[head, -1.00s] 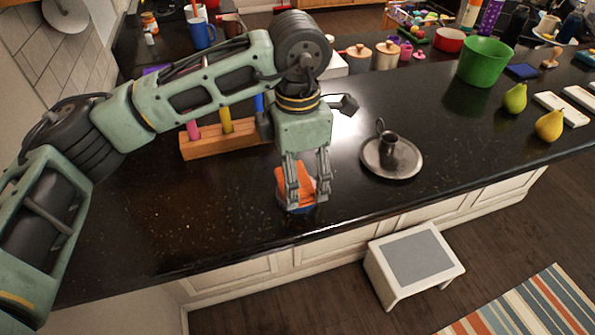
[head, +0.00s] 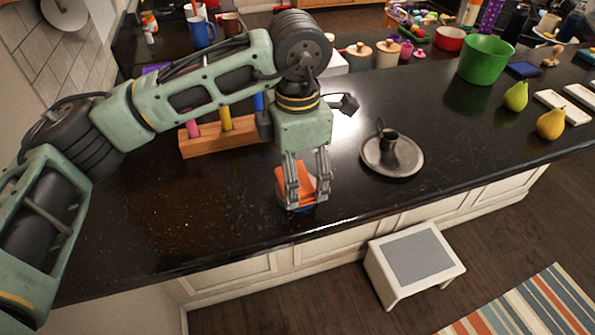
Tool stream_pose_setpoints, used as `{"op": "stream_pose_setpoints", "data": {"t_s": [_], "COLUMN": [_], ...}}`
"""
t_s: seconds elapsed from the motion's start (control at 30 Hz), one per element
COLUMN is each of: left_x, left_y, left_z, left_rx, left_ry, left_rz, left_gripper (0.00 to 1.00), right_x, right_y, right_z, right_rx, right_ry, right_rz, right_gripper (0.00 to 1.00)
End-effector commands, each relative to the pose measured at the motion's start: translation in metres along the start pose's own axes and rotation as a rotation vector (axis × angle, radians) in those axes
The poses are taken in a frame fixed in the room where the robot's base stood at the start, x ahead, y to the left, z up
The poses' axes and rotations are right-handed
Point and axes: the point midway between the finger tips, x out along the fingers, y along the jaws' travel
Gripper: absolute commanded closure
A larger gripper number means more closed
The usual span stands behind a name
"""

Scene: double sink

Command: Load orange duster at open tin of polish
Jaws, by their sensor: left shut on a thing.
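My left gripper (head: 307,198) points straight down near the counter's front edge and is shut on the orange duster (head: 301,180). The duster hangs between the fingers, and its lower part is partly covered by them. A low round thing with a blue edge (head: 300,208) lies directly under the duster, most likely the tin of polish; its inside is hidden. The duster seems to touch it or sit just above it; I cannot tell which. My right gripper is not in view.
A grey candle holder (head: 391,156) stands to the right of the gripper. A wooden block with coloured pegs (head: 224,140) stands behind on the left. A green bucket (head: 485,61) and pears (head: 550,124) are further right. The counter's left front is bare.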

Motion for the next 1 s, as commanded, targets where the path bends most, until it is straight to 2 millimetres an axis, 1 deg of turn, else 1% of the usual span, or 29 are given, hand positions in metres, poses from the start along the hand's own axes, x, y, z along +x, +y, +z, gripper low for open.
{"op": "stream_pose_setpoints", "data": {"t_s": [1.0], "left_x": [0.0023], "left_y": [-0.0005], "left_z": [-0.0001], "left_rx": [0.0], "left_ry": [0.002], "left_rz": [-0.002], "left_gripper": [0.51], "right_x": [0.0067], "right_y": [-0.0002], "right_z": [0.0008], "right_rx": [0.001], "right_ry": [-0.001], "right_rz": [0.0], "right_gripper": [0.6]}}
